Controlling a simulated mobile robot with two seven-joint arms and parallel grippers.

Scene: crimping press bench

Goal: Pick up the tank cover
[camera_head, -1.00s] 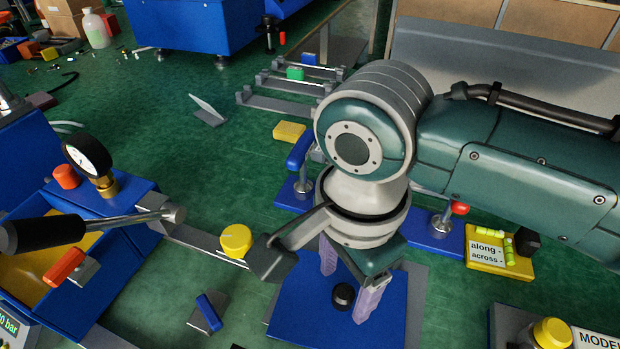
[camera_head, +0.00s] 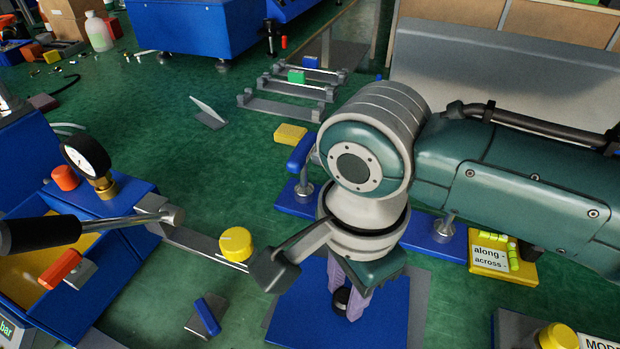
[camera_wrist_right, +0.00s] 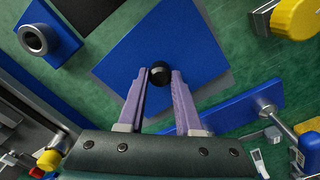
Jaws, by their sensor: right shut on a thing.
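The tank cover (camera_head: 385,313) is a flat blue square plate with a small black knob (camera_head: 341,299) on top. It lies over a grey plate, whose edge shows around it. My right gripper (camera_head: 347,300) points down, with its pale purple fingers shut on the knob. In the right wrist view, the cover (camera_wrist_right: 125,65) is seen from above, with the knob (camera_wrist_right: 160,74) between the fingertips. I cannot tell whether the cover is clear of the grey plate. My left gripper is not in view.
To the left is a blue pump unit with a pressure gauge (camera_head: 86,158) and a black-handled lever (camera_head: 40,233). A yellow knob (camera_head: 236,244) stands close to my right gripper.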

